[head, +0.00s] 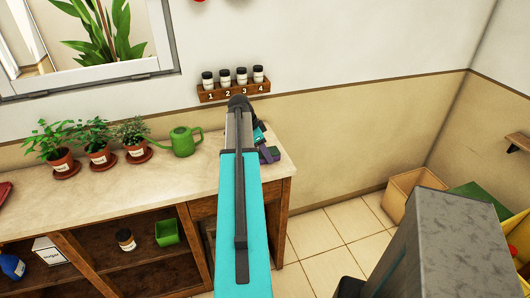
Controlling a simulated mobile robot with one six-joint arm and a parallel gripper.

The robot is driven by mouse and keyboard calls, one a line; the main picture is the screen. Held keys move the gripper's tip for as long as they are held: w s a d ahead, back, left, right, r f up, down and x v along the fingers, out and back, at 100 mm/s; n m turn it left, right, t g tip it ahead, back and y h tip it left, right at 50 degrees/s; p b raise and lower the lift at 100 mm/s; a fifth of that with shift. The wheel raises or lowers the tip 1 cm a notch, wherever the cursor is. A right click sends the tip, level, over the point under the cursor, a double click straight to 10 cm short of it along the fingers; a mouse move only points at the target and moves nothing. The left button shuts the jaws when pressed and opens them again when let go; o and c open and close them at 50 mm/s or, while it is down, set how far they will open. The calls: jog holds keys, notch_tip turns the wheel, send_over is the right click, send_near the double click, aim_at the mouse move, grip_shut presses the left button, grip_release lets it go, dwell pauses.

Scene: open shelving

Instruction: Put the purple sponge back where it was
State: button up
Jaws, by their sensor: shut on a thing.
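The purple sponge (270,155) shows in the head view beside my arm, at the right end of the counter (190,168). My gripper (263,143) is partly hidden behind my own teal arm. It is shut on the purple sponge, over or at the counter's right end. I cannot tell whether the sponge touches the counter top. The far side of the sponge and most of the fingers are hidden.
Potted plants (99,156) and a green watering can (182,142) stand left on the counter. A numbered rack (233,92) with several jars hangs on the wall behind. Open shelves below hold a green box (167,232) and a jar (126,240). A cardboard box (402,192) stands right.

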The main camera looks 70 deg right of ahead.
jog(key=shift+f, duration=0.2)
jog(key=o, duration=1)
jog(key=shift+r, duration=0.1)
jog(key=shift+r, duration=0.2)
jog(key=b+v, duration=0.2)
jog(key=v, duration=1)
